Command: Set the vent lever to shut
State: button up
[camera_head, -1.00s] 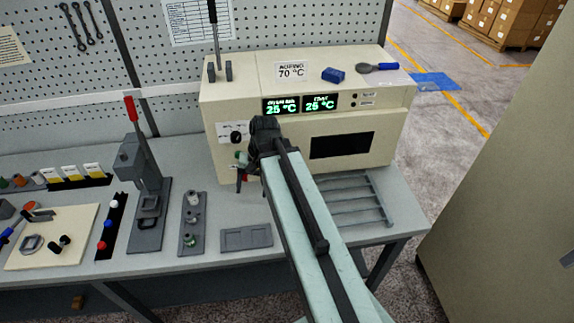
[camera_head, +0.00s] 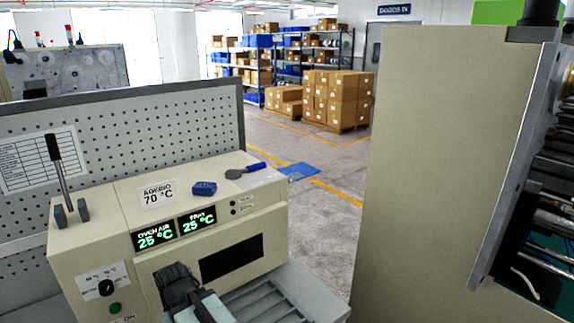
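The vent lever (camera_head: 63,180) stands on the top left of the cream oven (camera_head: 112,205). It has a black grip and a thin metal shaft, and rises nearly upright, its tip leaning slightly left. Two dark grey blocks (camera_head: 83,211) flank its foot. My gripper (camera_head: 176,284) is a dark shape at the bottom of the view, in front of the oven, below and right of the lever and apart from it. Its fingers cannot be made out, so its opening is unclear.
On the oven top are a 70 °C card (camera_head: 157,194), a blue block (camera_head: 204,188) and a blue-handled tool (camera_head: 246,170). A perforated panel (camera_head: 130,140) stands behind the oven. A tall beige cabinet (camera_head: 440,170) is at right. Open floor (camera_head: 310,217) lies between.

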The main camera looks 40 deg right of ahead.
aim_at(233, 174)
jog(key=z, duration=2.05)
jog(key=k, duration=0.8)
jog(key=u, duration=0.95)
jog(key=i, duration=1)
